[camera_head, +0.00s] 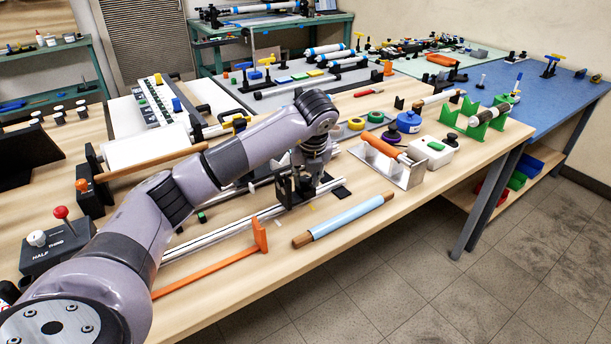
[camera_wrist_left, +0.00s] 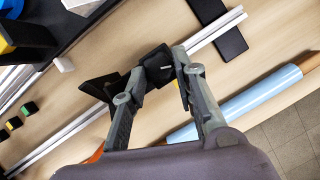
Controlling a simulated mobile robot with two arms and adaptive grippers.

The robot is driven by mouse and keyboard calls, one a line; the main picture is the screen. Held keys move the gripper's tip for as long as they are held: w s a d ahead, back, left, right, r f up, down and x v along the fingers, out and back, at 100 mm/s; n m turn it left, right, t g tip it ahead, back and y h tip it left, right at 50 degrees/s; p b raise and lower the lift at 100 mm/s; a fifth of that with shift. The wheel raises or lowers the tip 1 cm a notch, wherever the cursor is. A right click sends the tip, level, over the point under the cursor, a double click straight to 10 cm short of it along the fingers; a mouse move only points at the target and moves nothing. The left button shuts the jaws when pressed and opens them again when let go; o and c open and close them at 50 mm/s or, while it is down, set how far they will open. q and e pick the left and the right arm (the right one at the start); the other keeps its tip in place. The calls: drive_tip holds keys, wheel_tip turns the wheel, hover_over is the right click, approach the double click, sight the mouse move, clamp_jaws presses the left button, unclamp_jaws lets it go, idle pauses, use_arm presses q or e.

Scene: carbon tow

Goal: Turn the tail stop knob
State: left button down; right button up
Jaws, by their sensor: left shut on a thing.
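My left gripper (camera_head: 309,186) reaches down over the middle of the near table, at a black block on a pair of silver rails (camera_head: 222,230). In the left wrist view my left gripper (camera_wrist_left: 160,72) has its two fingers on either side of a black knob (camera_wrist_left: 158,62), shut on it. The knob sits at a dark block along the silver rail (camera_wrist_left: 70,128). The fingers and the arm hide most of the knob in the head view. My right gripper does not show.
A blue roller with wooden ends (camera_head: 345,217) and an orange T-shaped tool (camera_head: 215,267) lie near the front edge. An orange roller on a metal stand (camera_head: 384,147), a white box with a green button (camera_head: 433,152) and green V-stands (camera_head: 476,120) stand to the right.

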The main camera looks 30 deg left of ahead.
use_arm(q)
drive_tip(key=shift+n, duration=0.5)
drive_tip(key=c, duration=1.3)
unclamp_jaws()
drive_tip(key=shift+m, duration=0.3)
